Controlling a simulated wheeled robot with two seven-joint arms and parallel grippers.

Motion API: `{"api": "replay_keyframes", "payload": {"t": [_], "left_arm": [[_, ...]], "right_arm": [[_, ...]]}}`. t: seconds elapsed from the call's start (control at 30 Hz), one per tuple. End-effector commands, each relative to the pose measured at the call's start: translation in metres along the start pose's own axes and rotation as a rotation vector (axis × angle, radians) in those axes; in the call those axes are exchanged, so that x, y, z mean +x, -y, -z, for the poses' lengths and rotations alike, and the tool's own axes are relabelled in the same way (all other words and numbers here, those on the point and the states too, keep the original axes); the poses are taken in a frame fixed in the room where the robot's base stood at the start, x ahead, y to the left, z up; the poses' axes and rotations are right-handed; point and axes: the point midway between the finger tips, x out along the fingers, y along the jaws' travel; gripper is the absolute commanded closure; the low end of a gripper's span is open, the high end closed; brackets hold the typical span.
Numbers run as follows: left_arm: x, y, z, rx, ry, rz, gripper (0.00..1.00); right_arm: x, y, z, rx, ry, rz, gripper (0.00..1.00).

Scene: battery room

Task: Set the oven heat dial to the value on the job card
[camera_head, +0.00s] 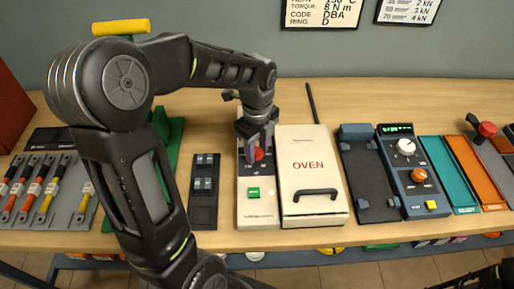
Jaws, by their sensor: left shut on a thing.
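The oven (309,184) is a cream box with a black handle and the word OVEN on its lid. Its cream control panel (258,212) stands at its left side, with a green button (254,192) near the front. My left gripper (256,152) points down over this panel and is shut on the red heat dial (259,155), which is mostly hidden by the fingers. Its scale and setting cannot be read. The job card (322,14) hangs on the wall; its top heat line is cut off and not surely legible. My right gripper is not in view.
Left of the panel is a dark switch block (204,190), then a grey rack (45,192) of coloured-handled tools. Right of the oven are a dark tray (370,180), a blue unit (414,177) with knobs, and teal (449,175) and orange (478,175) strips.

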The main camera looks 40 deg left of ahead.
Motion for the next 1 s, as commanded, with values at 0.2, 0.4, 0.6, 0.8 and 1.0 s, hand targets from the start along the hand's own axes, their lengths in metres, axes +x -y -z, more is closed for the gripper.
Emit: {"api": "replay_keyframes", "payload": {"t": [0.2,0.4,0.6,0.8,1.0], "left_arm": [[-0.001,0.001,0.0,0.003,0.002,0.003,0.59],[-0.001,0.001,0.0,0.002,0.001,0.001,0.43],[0.0,0.0,0.0,0.001,0.001,0.0,0.41],[-0.007,0.001,0.0,0.001,0.002,0.002,0.41],[-0.035,0.002,0.0,0.001,0.002,0.005,0.41]], "right_arm": [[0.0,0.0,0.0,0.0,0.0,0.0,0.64],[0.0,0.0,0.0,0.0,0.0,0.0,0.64],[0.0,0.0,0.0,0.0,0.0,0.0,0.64],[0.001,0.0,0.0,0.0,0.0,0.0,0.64],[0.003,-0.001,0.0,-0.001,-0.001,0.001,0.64]]}}
